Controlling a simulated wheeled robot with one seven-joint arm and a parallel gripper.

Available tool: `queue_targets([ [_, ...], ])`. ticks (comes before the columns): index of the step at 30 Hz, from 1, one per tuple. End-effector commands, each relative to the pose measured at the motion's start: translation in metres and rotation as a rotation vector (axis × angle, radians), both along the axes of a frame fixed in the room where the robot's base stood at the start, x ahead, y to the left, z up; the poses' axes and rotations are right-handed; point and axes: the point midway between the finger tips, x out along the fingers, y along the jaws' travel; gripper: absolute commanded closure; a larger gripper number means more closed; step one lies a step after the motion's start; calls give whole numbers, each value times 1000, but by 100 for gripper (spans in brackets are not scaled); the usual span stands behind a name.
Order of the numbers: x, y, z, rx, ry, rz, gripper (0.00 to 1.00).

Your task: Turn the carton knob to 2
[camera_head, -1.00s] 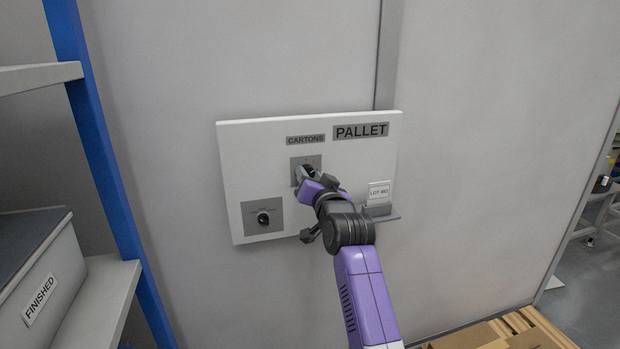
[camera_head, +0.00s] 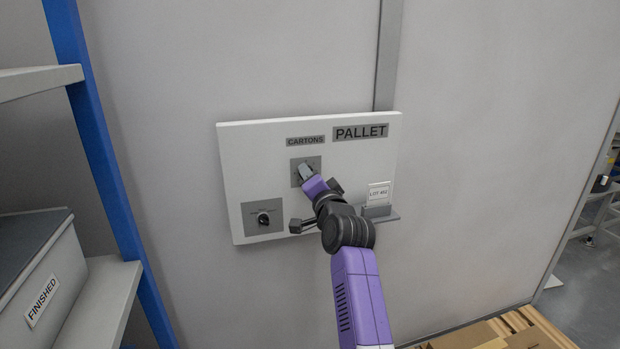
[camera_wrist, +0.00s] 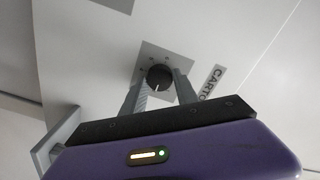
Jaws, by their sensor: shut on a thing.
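The carton knob is a round black dial with a white pointer line, and it shows in the wrist view (camera_wrist: 159,77) on a grey square plate (camera_head: 314,162). The plate sits under the CARTONS label (camera_head: 305,140) on the white panel. My gripper (camera_head: 304,172) is at the knob, with one finger on each side of it, shut on it. In the wrist view the pointer line points down toward my gripper. The numbers around the dial are too small to read. In the head view my gripper hides the knob.
A second black knob (camera_head: 263,218) is on a grey plate at the panel's lower left. A small card (camera_head: 379,194) stands in a holder (camera_head: 380,212) at the right. A blue shelf post (camera_head: 100,170) and a box marked FINISHED (camera_head: 42,300) are at left.

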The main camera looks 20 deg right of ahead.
Motion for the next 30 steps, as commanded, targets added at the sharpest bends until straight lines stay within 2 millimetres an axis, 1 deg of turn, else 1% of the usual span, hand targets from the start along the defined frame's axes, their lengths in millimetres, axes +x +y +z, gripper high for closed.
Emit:
queue_targets([
  [9,0,0,-1,1,2,0,100],
  [10,0,0,-1,1,2,0,62],
  [13,0,0,-1,0,1,0,43],
  [23,-1,0,0,0,0,0,43],
  [26,-6,0,-1,0,-1,-1,43],
  [30,-21,0,-2,-1,-1,1,43],
])
